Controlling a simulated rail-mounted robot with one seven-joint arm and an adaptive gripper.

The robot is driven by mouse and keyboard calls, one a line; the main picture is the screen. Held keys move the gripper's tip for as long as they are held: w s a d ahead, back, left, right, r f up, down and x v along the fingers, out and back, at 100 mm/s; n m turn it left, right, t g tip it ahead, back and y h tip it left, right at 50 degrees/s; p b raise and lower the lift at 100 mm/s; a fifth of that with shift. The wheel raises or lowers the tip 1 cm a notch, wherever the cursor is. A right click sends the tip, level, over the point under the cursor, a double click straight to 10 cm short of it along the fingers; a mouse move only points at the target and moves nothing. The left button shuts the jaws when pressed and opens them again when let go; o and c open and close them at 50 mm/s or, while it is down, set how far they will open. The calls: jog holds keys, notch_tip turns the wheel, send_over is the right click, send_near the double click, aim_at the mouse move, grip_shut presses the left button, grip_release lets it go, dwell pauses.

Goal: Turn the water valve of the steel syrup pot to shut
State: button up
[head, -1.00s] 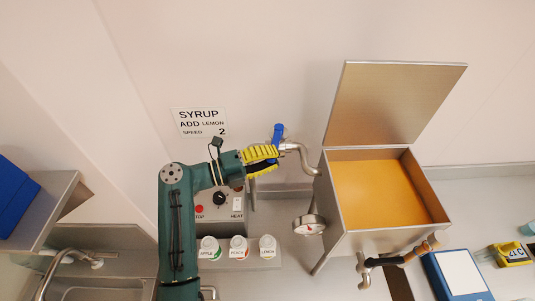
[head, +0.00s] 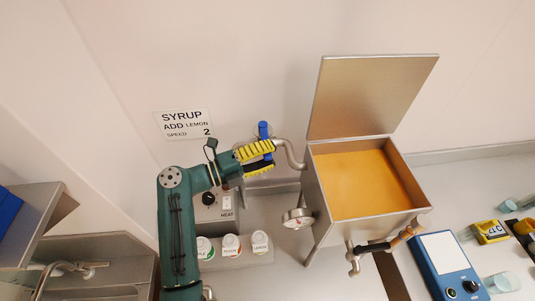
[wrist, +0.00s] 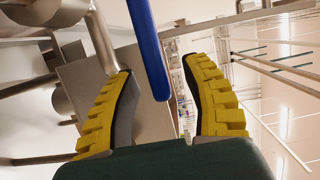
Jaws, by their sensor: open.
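The steel syrup pot (head: 312,190) stands at the centre right in the head view, lid raised, orange syrup inside. A bent water pipe (head: 290,155) joins its left side, with the blue valve handle (head: 263,130) standing roughly upright on it. My gripper (head: 271,148) has its yellow-padded fingers spread at this valve, just below the handle's top. In the wrist view the blue handle (wrist: 149,50) reaches down between the open fingers (wrist: 160,85). I see a gap on the right finger's side; I cannot tell whether either finger touches the handle.
A dial gauge (head: 298,218) and a black-handled outlet tap (head: 372,247) are on the pot. Several labelled jars (head: 231,246) stand below my arm. A blue device (head: 447,265) lies right of the pot. A sign (head: 184,124) hangs on the wall.

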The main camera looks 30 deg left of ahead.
jog(key=s+a+b, duration=0.1)
jog(key=s+a, duration=0.4)
jog(key=a, duration=0.2)
jog(key=shift+s+b, duration=0.3)
jog(key=shift+b, duration=0.05)
jog(key=shift+a, duration=0.1)
